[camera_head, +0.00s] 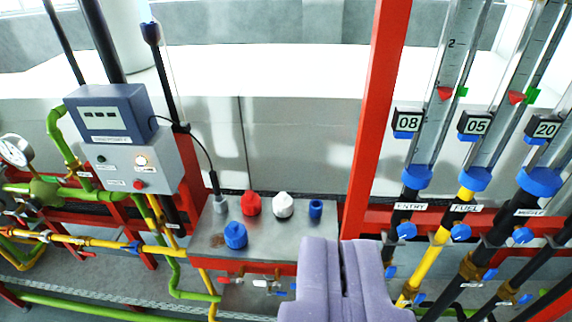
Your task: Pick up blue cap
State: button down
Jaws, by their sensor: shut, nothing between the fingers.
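The blue cap (235,235) sits on the front left part of a grey metal shelf (272,240). It is a ribbed, rounded blue piece. My gripper (335,245) shows at the bottom centre as two purple-grey fingers, closed together with nothing seen between them. It is to the right of the blue cap in the picture and apart from it. The gripper hides the front right part of the shelf.
A red cap (251,203), a white cap (283,205) and a small blue cylinder (316,209) stand along the shelf's back. A red post (375,110) rises right of the shelf. A control box (128,155) and green and yellow pipes are left. Gauge columns (460,80) stand right.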

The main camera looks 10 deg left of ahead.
aim_at(235, 234)
jog(key=i+j, duration=0.2)
jog(key=i, duration=0.6)
jog(key=i+j+u, duration=0.1)
jog(key=i, duration=0.7)
